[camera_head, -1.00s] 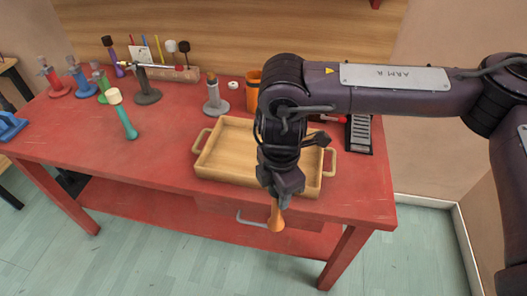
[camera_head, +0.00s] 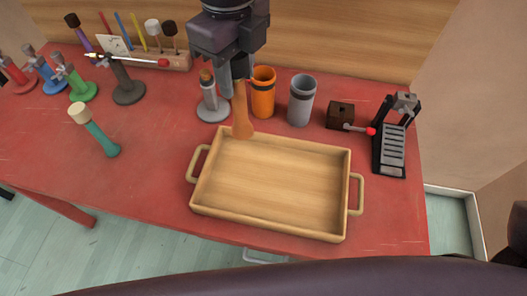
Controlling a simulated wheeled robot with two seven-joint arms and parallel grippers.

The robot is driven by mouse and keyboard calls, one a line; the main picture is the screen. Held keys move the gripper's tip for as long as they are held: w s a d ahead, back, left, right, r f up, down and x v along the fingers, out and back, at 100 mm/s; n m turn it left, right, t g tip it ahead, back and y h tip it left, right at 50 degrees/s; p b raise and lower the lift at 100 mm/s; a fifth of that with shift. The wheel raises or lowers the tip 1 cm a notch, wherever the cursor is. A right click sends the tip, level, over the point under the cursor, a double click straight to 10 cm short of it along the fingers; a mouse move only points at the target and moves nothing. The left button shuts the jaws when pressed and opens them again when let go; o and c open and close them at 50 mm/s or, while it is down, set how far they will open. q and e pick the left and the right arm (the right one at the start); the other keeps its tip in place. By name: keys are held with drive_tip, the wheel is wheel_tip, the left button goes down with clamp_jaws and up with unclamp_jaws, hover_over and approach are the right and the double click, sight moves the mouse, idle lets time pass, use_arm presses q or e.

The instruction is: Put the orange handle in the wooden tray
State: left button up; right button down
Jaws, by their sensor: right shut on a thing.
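The orange handle (camera_head: 241,120) hangs roughly upright below my right gripper (camera_head: 237,72), which comes in from the top of the head view and is shut on its upper part. The handle's wide lower end appears over the back left rim of the wooden tray (camera_head: 270,229). I cannot tell its exact height or whether it touches the rim. The tray is empty, with a loop handle at each short side, and lies on the red table. My left gripper is not in view.
Close behind the handle stand a grey stand (camera_head: 212,108), an orange cup (camera_head: 263,92) and a grey cup (camera_head: 301,100). A dark block (camera_head: 340,115) and a black ridged device (camera_head: 391,150) are right. Bare table (camera_head: 145,185) lies left of the tray.

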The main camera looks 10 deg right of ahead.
sight(242, 124)
drive_tip(key=f, duration=0.4)
drive_tip(key=s+f, duration=0.1)
drive_tip(key=f, duration=0.1)
drive_tip(key=shift+f, duration=0.35)
drive_tip(key=f, duration=0.4)
drive_tip(key=shift+w+f, duration=0.2)
wheel_tip(242, 124, down, 3)
drive_tip(key=shift+f, duration=0.75)
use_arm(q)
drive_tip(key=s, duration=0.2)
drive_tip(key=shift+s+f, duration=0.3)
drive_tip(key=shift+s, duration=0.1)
use_arm(e)
wheel_tip(242, 124, down, 4)
drive_tip(key=shift+r, duration=0.2)
